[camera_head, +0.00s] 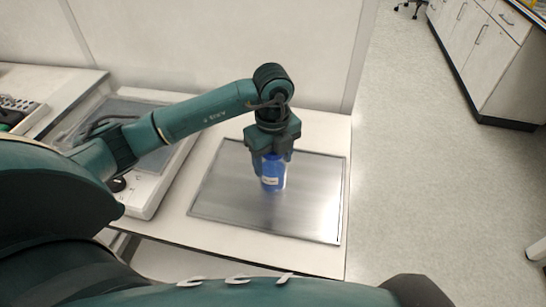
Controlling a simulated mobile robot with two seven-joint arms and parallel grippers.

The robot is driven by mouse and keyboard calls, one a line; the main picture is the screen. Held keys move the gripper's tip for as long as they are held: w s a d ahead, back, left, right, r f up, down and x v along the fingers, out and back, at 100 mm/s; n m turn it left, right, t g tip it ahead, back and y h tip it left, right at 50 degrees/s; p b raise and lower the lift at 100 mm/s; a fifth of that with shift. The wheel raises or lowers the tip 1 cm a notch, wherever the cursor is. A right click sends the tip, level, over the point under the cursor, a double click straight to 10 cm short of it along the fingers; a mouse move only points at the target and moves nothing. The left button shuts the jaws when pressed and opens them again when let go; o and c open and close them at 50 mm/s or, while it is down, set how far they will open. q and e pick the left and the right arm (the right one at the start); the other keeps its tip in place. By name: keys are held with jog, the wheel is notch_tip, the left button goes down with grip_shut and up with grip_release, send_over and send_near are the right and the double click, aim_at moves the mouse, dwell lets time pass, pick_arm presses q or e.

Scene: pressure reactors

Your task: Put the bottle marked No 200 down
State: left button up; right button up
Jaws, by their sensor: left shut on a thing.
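A blue bottle (272,172) with a white label is in the head view, over the middle of a metal tray (225,200) on the white table. The label is too small to read. My left gripper (271,158) points down and is shut on the bottle's upper part, which its fingers partly hide. The bottle is upright. I cannot tell whether its base touches the tray. My right gripper is not in view.
A white device (150,192) stands on the table left of the tray, partly behind my left arm. The tray is otherwise bare. A wall is behind the table, and open floor (430,190) lies to the right. White cabinets (490,55) stand at the upper right.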

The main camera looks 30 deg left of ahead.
pick_arm(q)
jog(key=o, duration=0.9)
jog(key=shift+f, duration=0.2)
jog(key=shift+c, duration=0.2)
jog(key=o, duration=0.5)
jog(key=shift+r, duration=0.1)
jog(key=shift+c, duration=0.2)
jog(key=shift+r, duration=0.3)
notch_tip(320, 180, up, 12)
jog(key=shift+f, duration=0.15)
